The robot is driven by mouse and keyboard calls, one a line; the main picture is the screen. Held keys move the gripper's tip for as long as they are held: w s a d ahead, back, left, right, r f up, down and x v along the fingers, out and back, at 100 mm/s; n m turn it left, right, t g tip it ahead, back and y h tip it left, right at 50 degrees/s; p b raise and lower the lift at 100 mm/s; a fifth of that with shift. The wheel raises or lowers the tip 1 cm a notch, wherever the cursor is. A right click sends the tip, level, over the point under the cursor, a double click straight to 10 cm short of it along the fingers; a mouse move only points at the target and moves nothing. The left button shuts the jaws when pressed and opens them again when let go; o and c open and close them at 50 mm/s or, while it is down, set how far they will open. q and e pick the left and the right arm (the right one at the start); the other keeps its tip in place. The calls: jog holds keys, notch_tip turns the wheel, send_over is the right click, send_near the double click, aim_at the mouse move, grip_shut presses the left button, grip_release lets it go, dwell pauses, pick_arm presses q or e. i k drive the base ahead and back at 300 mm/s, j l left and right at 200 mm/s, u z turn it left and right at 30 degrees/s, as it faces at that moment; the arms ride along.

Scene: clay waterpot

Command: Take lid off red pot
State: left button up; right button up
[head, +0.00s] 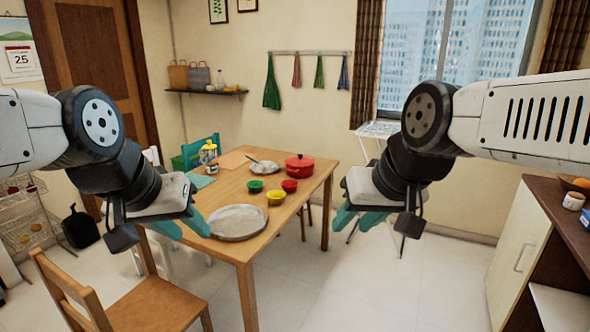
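The red pot (299,172) stands upright near the far right corner of the wooden table. Its red lid (300,159) with a dark knob sits on top of it. My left gripper (182,228) is in front of the table's left side, with its teal fingers apart and nothing between them. My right gripper (358,220) is to the right of the table, with its teal fingers apart and empty. Both grippers are well away from the pot.
A wooden chair (150,305) stands in front. A cabinet (518,245) is at right; open floor lies between.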

aim_at(300, 160)
jog(key=i+l+u, duration=0.45)
jog(key=i+l, duration=2.4)
jog(key=l, duration=0.15)
